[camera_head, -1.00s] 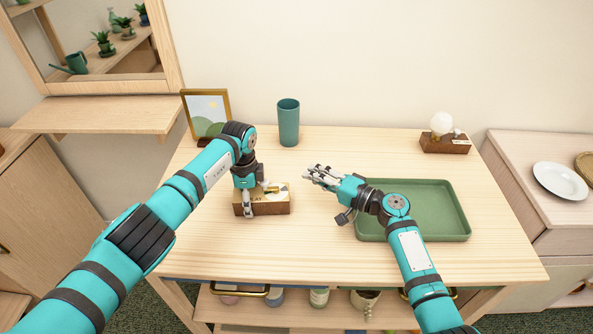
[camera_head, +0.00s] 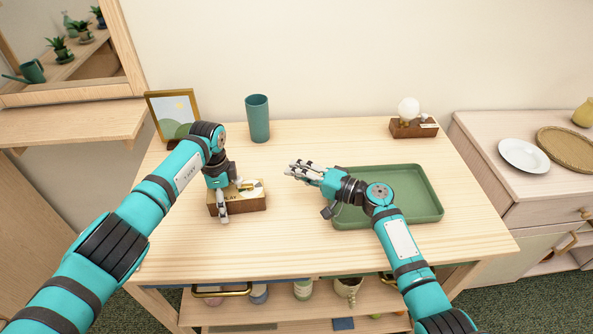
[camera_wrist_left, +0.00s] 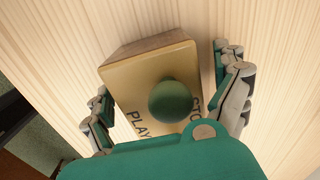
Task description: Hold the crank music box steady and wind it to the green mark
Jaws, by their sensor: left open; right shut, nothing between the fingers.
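The music box (camera_head: 252,205) is a small dark wooden box with a pale gold top. It stands on the left part of the table. In the left wrist view the box (camera_wrist_left: 150,65) shows a round green knob (camera_wrist_left: 172,101) and the words PLAY and, partly covered, STOP. My left gripper (camera_head: 223,208) is over the box, open, with its fingers (camera_wrist_left: 165,75) on either side of it and a gap visible on the right. My right gripper (camera_head: 293,170) is shut and empty, right of the box by the tray's left edge. I cannot make out a crank or green mark.
A green tray (camera_head: 425,213) lies on the right of the table, under my right wrist. A teal cup (camera_head: 258,120), a picture frame (camera_head: 172,112) and a wooden block with a white globe (camera_head: 408,108) stand at the back. The table's front is clear.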

